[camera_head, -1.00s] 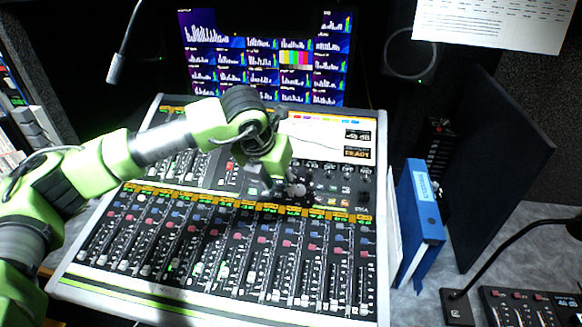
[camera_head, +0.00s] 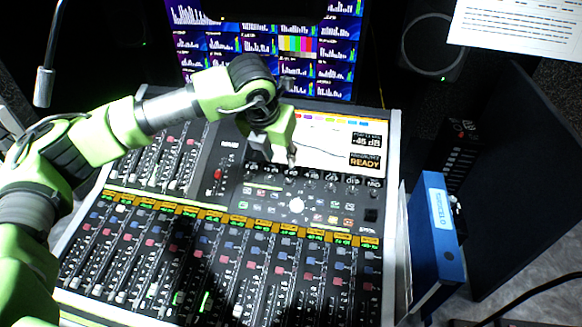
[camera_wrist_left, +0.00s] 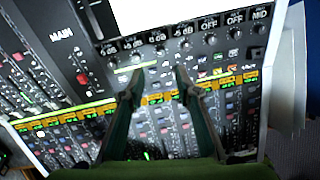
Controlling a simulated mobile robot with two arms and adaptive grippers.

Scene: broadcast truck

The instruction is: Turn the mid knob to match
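The mixing console (camera_head: 392,150) has a row of small dark knobs under its screen. In the left wrist view the label over the rightmost knob (camera_wrist_left: 258,29) reads MID, and the one to its left reads OFF. The screen's boxes (camera_head: 366,160) read about -45 dB and READY. My left gripper (camera_head: 279,157) hangs over the left part of the knob row. Its two fingers (camera_wrist_left: 157,80) are apart, with nothing held between them. I cannot tell its exact height above the panel. My right gripper is not in view.
Channel faders fill the console's front and left. A monitor (camera_head: 268,50) stands behind it. A blue binder (camera_head: 436,240) stands close to the right side, beside a dark panel (camera_head: 510,170). A gooseneck microphone (camera_head: 45,85) hangs at the upper left.

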